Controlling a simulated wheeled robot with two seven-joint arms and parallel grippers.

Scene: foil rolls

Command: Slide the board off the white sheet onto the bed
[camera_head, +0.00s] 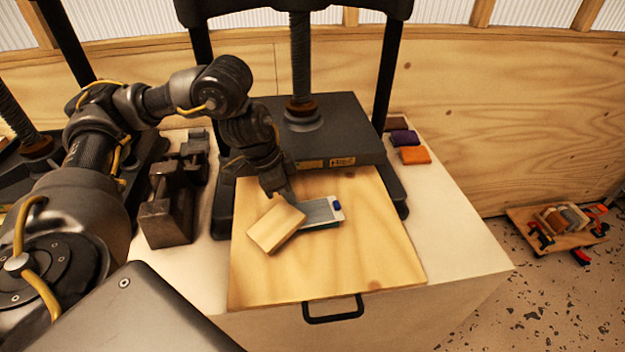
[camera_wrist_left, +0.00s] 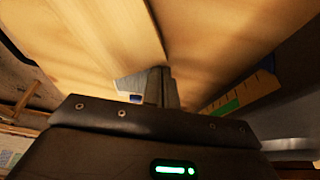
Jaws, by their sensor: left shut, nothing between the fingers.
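The small pale wooden board (camera_head: 276,227) lies at an angle near the middle of the large wooden bed (camera_head: 345,270). The sheet (camera_head: 322,212), grey-white with a blue spot at its right end, lies against the board's right side; whether the board's edge still overlaps it I cannot tell. My left gripper (camera_head: 281,193) is shut and empty, pointing down just behind the board and beside the sheet's left end. In the left wrist view the shut fingers (camera_wrist_left: 160,88) stand close to the board's edge (camera_wrist_left: 100,35), with part of the sheet (camera_wrist_left: 130,84) behind them. My right gripper is out of view.
A black screw press (camera_head: 318,135) stands behind the bed. A dark metal block (camera_head: 166,205) is at the left. Purple and orange blocks (camera_head: 415,155) lie at the right. A black handle (camera_head: 333,312) fronts the bed. The bed's front and right are clear.

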